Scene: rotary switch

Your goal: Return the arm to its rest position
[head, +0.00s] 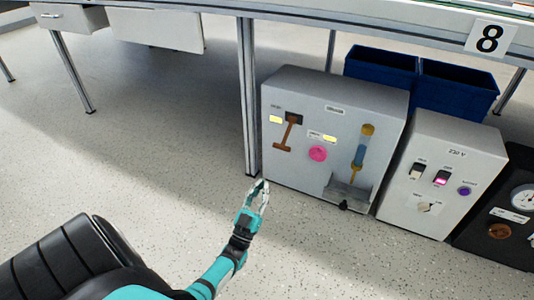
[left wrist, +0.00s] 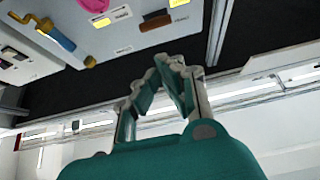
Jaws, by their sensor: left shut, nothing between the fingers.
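My left gripper (head: 258,195) shows in the head view at the end of the teal arm, low in front of the left edge of a grey box. It is shut and empty. In the left wrist view the gripper's fingertips (left wrist: 170,65) meet with nothing between them. The grey box (head: 300,90) carries a brown lever (head: 287,132), a pink knob (head: 318,154) and a yellow-and-blue cylinder (head: 361,150). My right gripper is not in view.
A table (head: 350,20) spans the top, with a metal leg (head: 248,95) close behind the gripper. Blue bins (head: 455,88) stand behind the boxes. A black box with a gauge (head: 500,225) is at the right edge. The floor (head: 150,140) to the left is clear.

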